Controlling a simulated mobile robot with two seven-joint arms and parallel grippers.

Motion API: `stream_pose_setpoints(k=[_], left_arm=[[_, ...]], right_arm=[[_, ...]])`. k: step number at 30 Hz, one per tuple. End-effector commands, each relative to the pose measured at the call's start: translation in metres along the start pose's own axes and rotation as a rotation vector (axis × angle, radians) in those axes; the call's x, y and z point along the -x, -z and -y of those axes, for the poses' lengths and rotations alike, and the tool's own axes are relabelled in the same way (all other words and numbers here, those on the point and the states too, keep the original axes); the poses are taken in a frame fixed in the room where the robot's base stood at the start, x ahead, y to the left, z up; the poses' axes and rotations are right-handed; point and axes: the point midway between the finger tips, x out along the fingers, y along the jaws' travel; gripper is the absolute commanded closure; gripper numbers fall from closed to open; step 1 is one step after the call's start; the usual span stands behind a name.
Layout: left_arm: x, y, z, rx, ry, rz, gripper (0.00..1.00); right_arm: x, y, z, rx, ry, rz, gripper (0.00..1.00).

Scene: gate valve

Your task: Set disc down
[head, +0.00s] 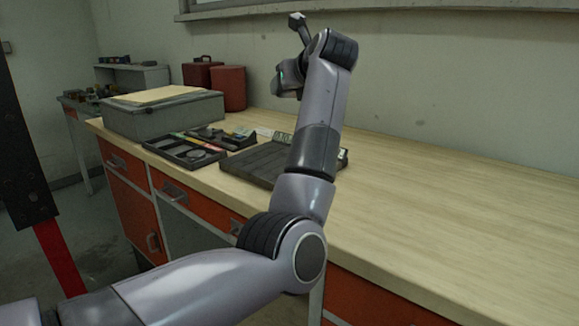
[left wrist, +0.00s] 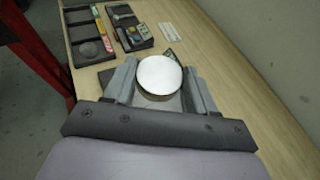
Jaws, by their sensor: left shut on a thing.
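The disc (left wrist: 158,75) is round with a pale, shiny top face and a darker rim. It sits between the two fingers of my left gripper (left wrist: 160,85) in the left wrist view, and the gripper is shut on it. In the head view my left arm reaches up over the workbench (head: 440,200), with the gripper (head: 288,80) partly hidden behind the wrist. The disc cannot be made out there. A flat dark tray (head: 250,165) lies on the bench below the arm, partly covered by it. My right gripper is not in view.
A compartment tray (head: 185,150) with small parts lies left of the dark tray. A grey case (head: 165,115) and red containers (head: 230,88) stand behind it. A red post (left wrist: 35,45) shows at the left wrist view's upper left. The bench's right side is clear.

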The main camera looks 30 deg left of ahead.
Motion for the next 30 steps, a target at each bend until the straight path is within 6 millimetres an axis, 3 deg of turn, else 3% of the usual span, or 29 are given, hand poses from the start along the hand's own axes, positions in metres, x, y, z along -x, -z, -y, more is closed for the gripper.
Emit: stream_pose_setpoints(k=[3,13,30], left_arm=[[-0.013,0.03,-0.001,-0.004,-0.003,0.001,0.89],[-0.043,0.102,-0.001,-0.004,-0.002,0.003,0.89],[-0.066,0.159,0.0,-0.001,0.0,0.003,0.89]], right_arm=[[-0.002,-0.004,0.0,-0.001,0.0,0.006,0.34],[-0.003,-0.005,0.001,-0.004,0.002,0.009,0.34],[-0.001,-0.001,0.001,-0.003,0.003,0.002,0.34]])
